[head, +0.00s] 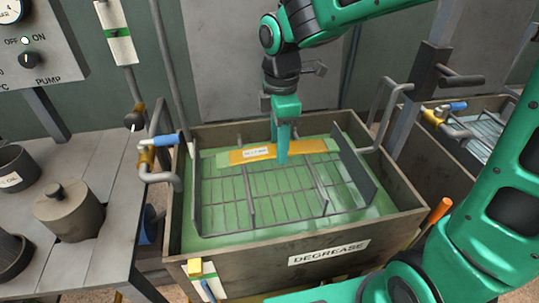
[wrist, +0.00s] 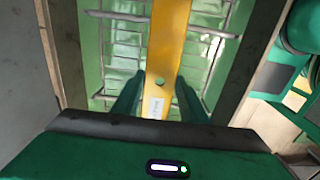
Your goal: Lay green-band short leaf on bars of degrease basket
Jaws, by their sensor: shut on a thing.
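My gripper (head: 282,156) reaches down into the degrease tank and is shut on a yellow-orange leaf (head: 318,146) with a white label. In the wrist view the leaf (wrist: 170,45) runs lengthwise between the two fingers (wrist: 158,98), with a small hole and the label near them. I cannot make out a green band on it clearly. The degrease basket (head: 352,168) is a wire grid with upright side plates, inside the tank. The leaf lies crosswise over its back part; I cannot tell whether it touches the bars. The basket bars (wrist: 115,15) also show in the wrist view.
The tank (head: 225,262), labelled DEGREASE, holds green liquid and has raised walls. A second tank (head: 480,107) is at right. A bench with dark pots (head: 69,212) is at left. The basket's front is clear.

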